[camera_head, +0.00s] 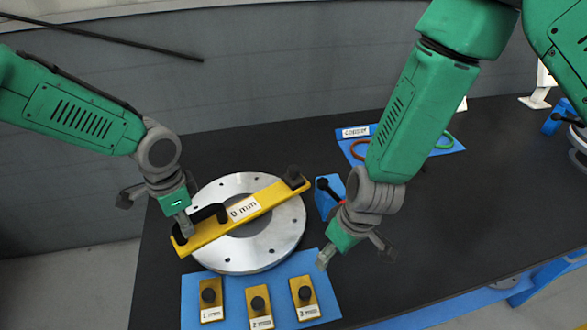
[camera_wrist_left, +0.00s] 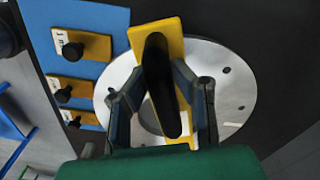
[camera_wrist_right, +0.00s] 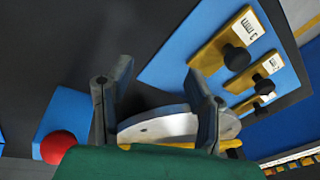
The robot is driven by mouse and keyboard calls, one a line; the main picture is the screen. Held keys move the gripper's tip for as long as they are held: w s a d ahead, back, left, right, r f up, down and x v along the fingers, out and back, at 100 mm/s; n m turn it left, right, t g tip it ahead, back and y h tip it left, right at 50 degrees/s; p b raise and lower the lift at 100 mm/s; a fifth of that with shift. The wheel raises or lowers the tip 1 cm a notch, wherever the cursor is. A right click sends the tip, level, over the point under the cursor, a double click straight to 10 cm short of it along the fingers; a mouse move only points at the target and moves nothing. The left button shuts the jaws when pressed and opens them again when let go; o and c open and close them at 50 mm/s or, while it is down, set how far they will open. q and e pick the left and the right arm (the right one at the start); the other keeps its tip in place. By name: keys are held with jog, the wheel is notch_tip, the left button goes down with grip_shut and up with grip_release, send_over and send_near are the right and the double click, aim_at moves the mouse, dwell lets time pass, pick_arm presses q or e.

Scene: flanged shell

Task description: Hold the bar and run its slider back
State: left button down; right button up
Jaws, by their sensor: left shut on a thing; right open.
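The yellow bar (camera_head: 208,232), labelled "0 mm", lies slantwise across a silver flanged ring (camera_head: 270,243). A black handle (camera_head: 207,212) stands on its left part, and a black block (camera_head: 293,178), which may be the slider, sits at its far right end. My left gripper (camera_head: 187,225) is shut on the bar's black handle. In the left wrist view its fingers stand either side of the handle (camera_wrist_left: 163,90). My right gripper (camera_head: 354,254) is open and empty, right of the ring and apart from the bar. Its spread fingers (camera_wrist_right: 156,95) show in the right wrist view.
A blue mat (camera_head: 235,295) with several yellow knobbed blocks (camera_head: 304,298) lies in front of the ring. A blue block (camera_head: 326,196) stands right of the ring. Behind my right arm is a blue board (camera_head: 445,148) with coloured rings. The black table's right side (camera_head: 480,220) is clear.

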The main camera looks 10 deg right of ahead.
jog(key=w+a+r+n+t+y, duration=0.1)
jog(key=w+r+n, duration=0.1)
jog(key=w+r, duration=0.7)
jog(key=n+t, duration=0.1)
jog(key=n, duration=0.1)
send_near(295, 168)
jog(key=x, duration=1)
jog(key=shift+w+a+f, duration=0.1)
jog(key=shift+w+f, duration=0.05)
jog(key=shift+f, duration=0.15)
